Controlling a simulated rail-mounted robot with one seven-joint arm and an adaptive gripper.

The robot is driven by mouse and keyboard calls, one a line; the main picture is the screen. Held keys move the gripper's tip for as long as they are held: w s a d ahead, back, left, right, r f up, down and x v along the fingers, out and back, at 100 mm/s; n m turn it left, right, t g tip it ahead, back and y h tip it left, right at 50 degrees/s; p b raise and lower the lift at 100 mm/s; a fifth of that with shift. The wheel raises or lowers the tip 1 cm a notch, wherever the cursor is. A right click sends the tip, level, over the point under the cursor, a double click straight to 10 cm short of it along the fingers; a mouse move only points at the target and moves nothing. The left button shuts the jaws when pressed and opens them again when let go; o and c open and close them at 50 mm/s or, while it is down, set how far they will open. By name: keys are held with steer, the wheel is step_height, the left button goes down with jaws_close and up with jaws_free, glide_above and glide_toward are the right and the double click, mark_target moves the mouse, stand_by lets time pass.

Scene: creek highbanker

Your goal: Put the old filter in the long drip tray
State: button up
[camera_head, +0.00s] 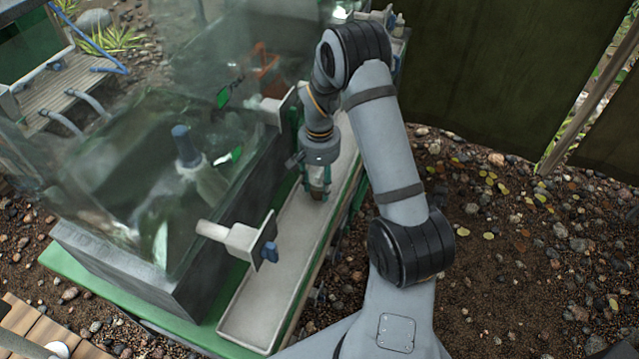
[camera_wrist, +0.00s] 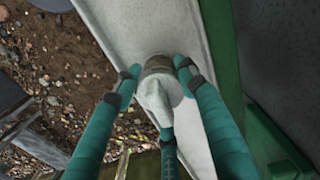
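The old filter (camera_wrist: 154,97), a pale tapered piece with a grey-brown round end, sits between the teal fingers of my gripper (camera_wrist: 160,88) in the wrist view. The fingertips close around it on both sides, with a third finger at its near end. In the head view my gripper (camera_head: 317,188) points down over the long drip tray (camera_head: 268,285), a narrow pale trough, with the filter (camera_head: 317,178) partly hidden between the fingers. The filter is over the tray's floor; I cannot tell whether it touches it.
A clear-walled tank (camera_head: 110,190) stands left of the tray. A pale fitting with a blue knob (camera_head: 270,251) juts toward the tray near its front. A blue-capped cylinder (camera_head: 183,145) shows in the tank area. Pebbly ground (camera_head: 510,260) lies to the right. The tray's front part is bare.

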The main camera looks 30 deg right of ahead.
steer(key=o, duration=0.4)
steer(key=shift+r, duration=0.1)
step_height(320, 180, up, 12)
steer(key=shift+r+p, duration=0.15)
steer(key=shift+p, duration=0.3)
